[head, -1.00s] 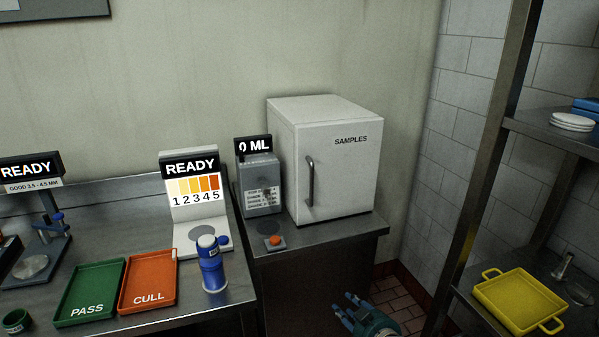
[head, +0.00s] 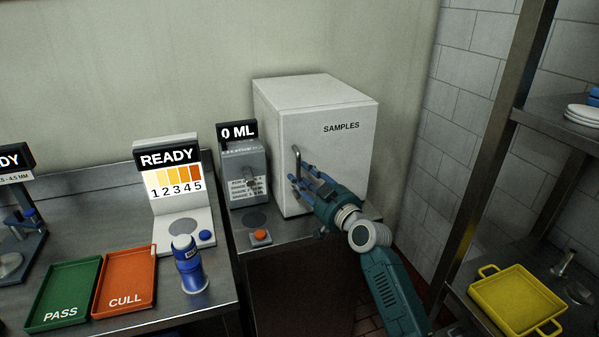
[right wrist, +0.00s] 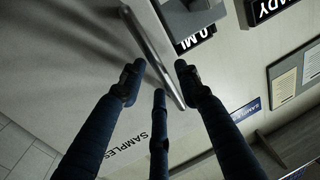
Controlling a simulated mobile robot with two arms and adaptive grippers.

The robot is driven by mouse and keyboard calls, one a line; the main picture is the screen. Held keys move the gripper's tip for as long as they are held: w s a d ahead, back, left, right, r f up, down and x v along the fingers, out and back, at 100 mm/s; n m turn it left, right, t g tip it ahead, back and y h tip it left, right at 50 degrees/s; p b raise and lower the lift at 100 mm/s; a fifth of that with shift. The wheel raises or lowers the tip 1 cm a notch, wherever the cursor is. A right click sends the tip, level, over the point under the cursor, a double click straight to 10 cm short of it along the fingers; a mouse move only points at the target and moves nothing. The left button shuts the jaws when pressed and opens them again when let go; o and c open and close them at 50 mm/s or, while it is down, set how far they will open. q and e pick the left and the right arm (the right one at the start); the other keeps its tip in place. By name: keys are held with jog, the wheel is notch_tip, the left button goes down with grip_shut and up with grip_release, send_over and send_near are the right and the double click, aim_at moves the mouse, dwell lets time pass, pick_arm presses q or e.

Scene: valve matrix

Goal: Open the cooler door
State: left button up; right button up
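The white cooler (head: 300,95) stands on a metal counter, its door (head: 345,155) marked SAMPLES and shut. The upright grey door handle (head: 297,158) is at the door's left side. My right gripper (head: 302,178) reaches up from the lower right with its fingertips at the handle's lower part. In the right wrist view, the handle (right wrist: 152,50) runs slantwise between the spread fingers of the open gripper (right wrist: 161,80). Contact between fingers and handle cannot be told. My left gripper is out of view.
A grey dispenser (head: 243,175) reading 0 ML and an orange button (head: 260,236) are left of the cooler. A rack with a yellow tray (head: 515,300) stands right.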

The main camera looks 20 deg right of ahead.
jog(key=shift+x, duration=0.9)
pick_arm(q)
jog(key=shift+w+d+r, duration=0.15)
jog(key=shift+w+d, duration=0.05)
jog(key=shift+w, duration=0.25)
pick_arm(e)
jog(key=shift+w+a, duration=0.1)
jog(key=shift+w, duration=0.1)
grip_shut()
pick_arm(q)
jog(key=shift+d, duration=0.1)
pick_arm(e)
jog(key=shift+s, duration=0.1)
